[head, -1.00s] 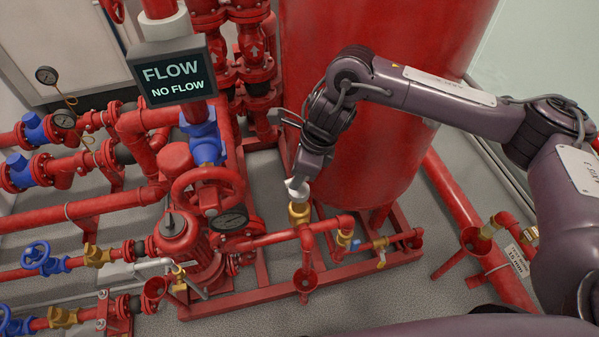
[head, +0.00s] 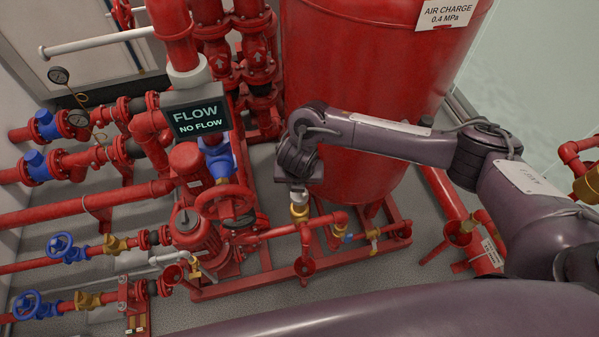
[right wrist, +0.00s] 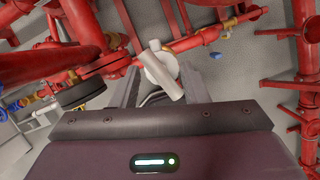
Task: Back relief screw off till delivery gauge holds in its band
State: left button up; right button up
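The brass relief valve (head: 299,212) stands on the red pipework in front of the big tank, with a pale screw head on top. In the right wrist view the pale screw with its crossbar (right wrist: 165,72) lies between my right gripper's two fingers (right wrist: 160,82). A gap shows beside the bar, so the fingers look open around it. In the head view my right gripper (head: 299,188) points down at the valve top and hides part of it. A dark gauge (head: 240,219) sits by the red handwheel; its reading is not legible. My left gripper is out of view.
The red tank (head: 365,100) stands close behind my right arm. A sign (head: 197,118) reads FLOW, NO FLOW. Two small gauges (head: 58,75) and blue-handled valves (head: 62,247) are at left. Red pipes and drain funnels (head: 304,266) surround the valve.

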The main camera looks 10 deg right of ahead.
jog(key=shift+m, duration=0.4)
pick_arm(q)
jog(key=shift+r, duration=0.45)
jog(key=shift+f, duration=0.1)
pick_arm(e)
jog(key=shift+f, duration=0.2)
notch_tip(320, 180, down, 3)
jog(key=b, duration=0.2)
jog(key=shift+b, duration=0.35)
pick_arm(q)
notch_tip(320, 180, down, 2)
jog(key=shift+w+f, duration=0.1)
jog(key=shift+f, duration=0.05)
